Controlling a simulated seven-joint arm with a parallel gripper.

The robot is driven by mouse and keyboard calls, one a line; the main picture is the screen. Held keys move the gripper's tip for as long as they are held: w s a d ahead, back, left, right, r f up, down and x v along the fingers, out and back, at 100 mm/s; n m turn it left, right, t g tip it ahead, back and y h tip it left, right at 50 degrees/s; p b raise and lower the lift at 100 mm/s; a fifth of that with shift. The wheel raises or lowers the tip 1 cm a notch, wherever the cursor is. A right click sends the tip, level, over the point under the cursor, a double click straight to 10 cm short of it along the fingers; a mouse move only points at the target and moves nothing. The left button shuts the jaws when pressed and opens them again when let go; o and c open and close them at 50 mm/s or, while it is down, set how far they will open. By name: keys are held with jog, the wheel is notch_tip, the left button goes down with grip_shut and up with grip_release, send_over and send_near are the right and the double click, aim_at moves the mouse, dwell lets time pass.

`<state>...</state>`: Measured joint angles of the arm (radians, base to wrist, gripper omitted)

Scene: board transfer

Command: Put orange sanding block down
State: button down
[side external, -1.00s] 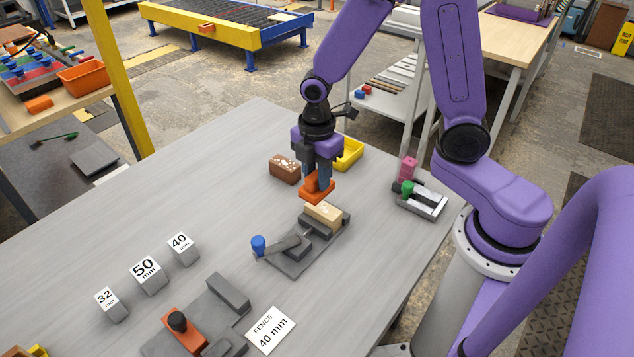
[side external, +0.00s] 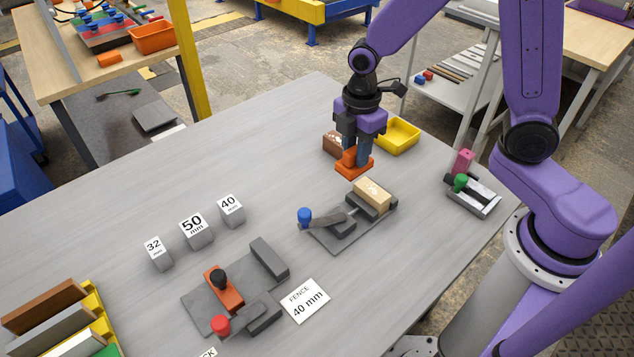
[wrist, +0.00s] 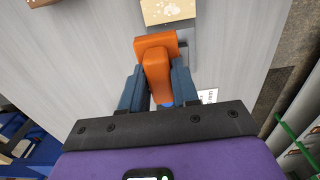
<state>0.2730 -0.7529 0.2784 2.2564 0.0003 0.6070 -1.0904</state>
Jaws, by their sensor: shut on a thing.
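The orange sanding block (side external: 352,166) is between the fingers of my gripper (side external: 364,152), which is shut on it. In the side view it hangs over the grey table, behind the clamped wooden board (side external: 372,194) and in front of a brown block (side external: 332,144), partly hidden by the gripper. I cannot tell whether its underside touches anything. In the wrist view the orange block (wrist: 156,62) sits between the two fingers of my gripper (wrist: 158,85), and the pale-patched board (wrist: 167,10) shows beyond it at the top.
A yellow tray (side external: 398,135) stands behind my gripper to the right. The grey clamp fixture with a blue knob (side external: 305,216) is in front. A green-knobbed fixture (side external: 472,192) is at the right. Number blocks (side external: 194,230) stand to the left. The table's left rear is clear.

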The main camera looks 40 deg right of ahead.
jog(key=w+a+f, duration=0.2)
jog(key=w+f, duration=0.1)
jog(key=w, duration=0.2)
jog(key=w+a+f, duration=0.3)
jog(key=w, duration=0.1)
jog(key=w+a+f, duration=0.3)
jog(key=w, duration=0.2)
jog(key=shift+w+a+f, duration=0.1)
jog(key=shift+w+a, duration=0.05)
jog(key=shift+w, duration=0.2)
jog(key=shift+w+a+f, duration=0.15)
jog(key=shift+w+f, duration=0.35)
jog(key=shift+f, duration=1.6)
jog(key=shift+f, duration=0.15)
jog(key=c, duration=0.8)
grip_release()
jog(key=shift+c, duration=0.2)
